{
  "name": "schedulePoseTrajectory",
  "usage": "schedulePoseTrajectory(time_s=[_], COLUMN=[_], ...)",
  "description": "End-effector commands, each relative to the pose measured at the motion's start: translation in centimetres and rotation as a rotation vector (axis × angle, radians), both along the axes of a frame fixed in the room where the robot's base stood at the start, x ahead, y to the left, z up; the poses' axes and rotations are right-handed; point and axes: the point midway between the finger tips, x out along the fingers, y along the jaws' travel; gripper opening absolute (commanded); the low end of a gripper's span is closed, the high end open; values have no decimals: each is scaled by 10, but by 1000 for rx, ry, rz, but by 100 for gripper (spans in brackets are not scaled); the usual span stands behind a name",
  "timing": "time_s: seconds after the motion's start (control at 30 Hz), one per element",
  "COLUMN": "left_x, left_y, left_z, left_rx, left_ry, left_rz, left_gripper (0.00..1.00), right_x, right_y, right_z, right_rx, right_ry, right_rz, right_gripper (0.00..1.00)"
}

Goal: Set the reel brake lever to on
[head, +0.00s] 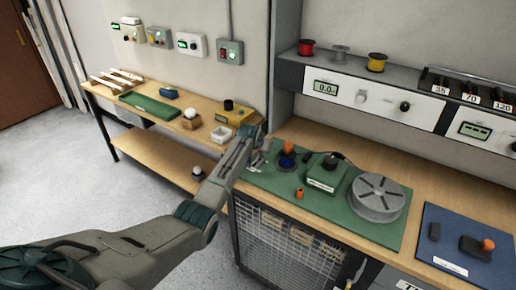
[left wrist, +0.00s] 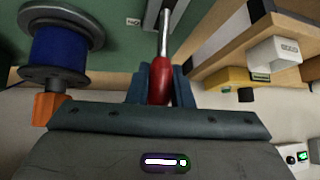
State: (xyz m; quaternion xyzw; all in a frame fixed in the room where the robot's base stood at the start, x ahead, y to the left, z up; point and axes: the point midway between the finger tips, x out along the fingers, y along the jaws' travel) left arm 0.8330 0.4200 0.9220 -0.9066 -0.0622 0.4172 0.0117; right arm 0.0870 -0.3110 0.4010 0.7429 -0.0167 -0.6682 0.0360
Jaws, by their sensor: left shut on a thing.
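The brake lever (left wrist: 165,35) shows in the left wrist view as a bright metal rod with a red handle (left wrist: 160,82). My left gripper (left wrist: 161,86) is shut on the red handle, with one dark finger on each side. In the head view my left gripper (head: 257,155) is at the left edge of the green mat (head: 345,222), and its wrist largely hides the lever. A spool of blue wire (left wrist: 66,47) stands beside the lever in the left wrist view. I cannot read the lever's on or off marking. My right gripper is out of view.
On the green mat are a green box (head: 321,173), a large grey reel (head: 378,194) and a small orange piece (head: 299,193). A blue mat (head: 440,225) lies to the right.

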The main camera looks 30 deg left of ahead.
Motion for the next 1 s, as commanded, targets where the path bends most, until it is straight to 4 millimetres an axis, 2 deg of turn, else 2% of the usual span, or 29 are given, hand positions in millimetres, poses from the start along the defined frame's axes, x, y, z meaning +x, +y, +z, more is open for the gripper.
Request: schedulePoseTrajectory(time_s=[0.3,0.8,0.83,0.93,1.0], left_x=[5,5,5,5,5], left_y=[-1,-1,-1,-1,-1], left_z=[-4,-5,-5,-5,-5], left_rx=[7,10,10,10,10], left_ry=[105,121,121,120,120], left_rz=[1,0,0,0,0], left_gripper=[0,0,23,41,41], right_x=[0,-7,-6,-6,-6], right_y=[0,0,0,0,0], right_z=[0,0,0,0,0], right_rx=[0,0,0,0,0], right_ry=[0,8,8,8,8], right_rz=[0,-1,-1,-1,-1], right_gripper=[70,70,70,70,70])
